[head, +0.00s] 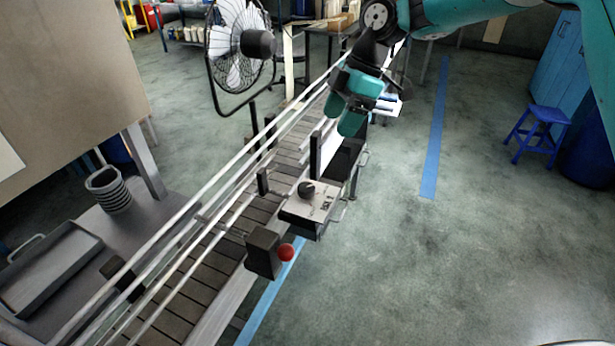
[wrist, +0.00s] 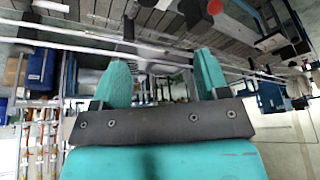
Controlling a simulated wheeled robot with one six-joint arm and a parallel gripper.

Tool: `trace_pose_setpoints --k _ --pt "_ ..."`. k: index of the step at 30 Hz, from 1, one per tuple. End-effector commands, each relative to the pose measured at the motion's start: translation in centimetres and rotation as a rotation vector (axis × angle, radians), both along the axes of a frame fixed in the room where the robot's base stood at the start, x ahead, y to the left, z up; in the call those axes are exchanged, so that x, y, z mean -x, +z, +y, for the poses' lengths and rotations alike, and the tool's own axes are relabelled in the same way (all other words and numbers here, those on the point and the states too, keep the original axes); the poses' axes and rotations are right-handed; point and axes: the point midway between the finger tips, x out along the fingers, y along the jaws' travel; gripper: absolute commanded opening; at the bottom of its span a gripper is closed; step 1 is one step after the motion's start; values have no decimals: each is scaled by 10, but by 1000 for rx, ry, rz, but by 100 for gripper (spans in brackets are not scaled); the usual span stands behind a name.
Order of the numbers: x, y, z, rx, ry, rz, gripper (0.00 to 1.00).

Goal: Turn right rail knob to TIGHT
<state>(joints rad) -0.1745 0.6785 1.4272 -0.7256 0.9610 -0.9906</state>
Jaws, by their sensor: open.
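A round black knob (head: 306,189) sits on top of a pale box (head: 318,205) on the right side of the conveyor. Small dark markings show on the box beside it, too small to read. A red ball knob (head: 286,252) sticks out from a dark block nearer the camera. It also shows at the top of the wrist view (wrist: 214,7). I cannot tell from labels which one is the right rail knob. My gripper (head: 343,112) hangs above the far part of the conveyor, apart from both knobs. Its teal fingers (wrist: 163,80) are spread with nothing between them.
Long metal guide rails (head: 215,187) run along the slatted conveyor (head: 195,270). A black fan (head: 240,45) stands behind it. The floor to the right is clear up to a blue stool (head: 540,125).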

Motion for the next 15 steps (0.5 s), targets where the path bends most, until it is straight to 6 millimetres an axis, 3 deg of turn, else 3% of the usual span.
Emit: trace_pose_setpoints --k 5,11,15 --pt "-20 -14 1 -9 98 -31 68" --pt "-18 -34 9 -11 105 -29 68" --pt "-14 -60 20 -10 106 -27 68"
